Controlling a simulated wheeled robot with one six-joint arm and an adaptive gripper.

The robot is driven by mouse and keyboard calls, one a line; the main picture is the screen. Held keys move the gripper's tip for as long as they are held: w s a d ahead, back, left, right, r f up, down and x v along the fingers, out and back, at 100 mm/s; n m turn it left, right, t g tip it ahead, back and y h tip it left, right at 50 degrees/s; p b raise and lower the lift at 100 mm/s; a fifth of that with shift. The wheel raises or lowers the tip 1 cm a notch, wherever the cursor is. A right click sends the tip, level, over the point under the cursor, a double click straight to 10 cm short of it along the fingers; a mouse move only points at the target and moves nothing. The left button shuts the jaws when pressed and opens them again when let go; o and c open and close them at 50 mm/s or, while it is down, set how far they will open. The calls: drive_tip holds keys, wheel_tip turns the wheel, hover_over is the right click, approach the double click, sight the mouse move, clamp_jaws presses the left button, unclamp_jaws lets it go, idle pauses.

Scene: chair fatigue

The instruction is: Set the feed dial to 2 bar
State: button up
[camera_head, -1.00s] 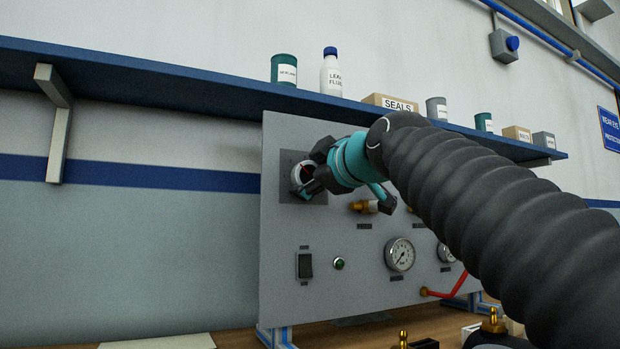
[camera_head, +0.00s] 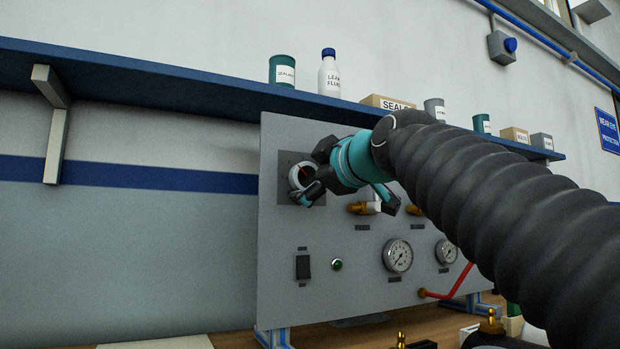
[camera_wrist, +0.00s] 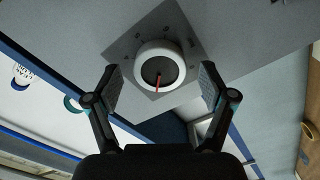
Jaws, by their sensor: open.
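The feed dial (camera_wrist: 159,67) is a round knob with a pale rim, a dark face and a red pointer line, on a square grey plate (camera_wrist: 124,47). In the wrist view it lies ahead of and between the fingers of my gripper (camera_wrist: 160,88), which are spread apart with gaps on both sides. The pointer runs from the dial's centre toward the bottom of that view. The marks on the plate are too small to read. In the head view the dial (camera_head: 299,175) is at the panel's upper left, partly covered by my gripper (camera_head: 314,178).
The grey panel (camera_head: 283,232) carries a black switch (camera_head: 303,267), a green lamp (camera_head: 337,264), gauges (camera_head: 398,256), brass fittings (camera_head: 358,208) and a red lever (camera_head: 440,295). A blue shelf (camera_head: 160,90) with bottles, cans and boxes runs above the panel.

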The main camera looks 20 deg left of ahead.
drive_tip(key=v, duration=1)
drive_tip(key=shift+s+d, duration=0.2)
drive_tip(key=shift+d, duration=0.15)
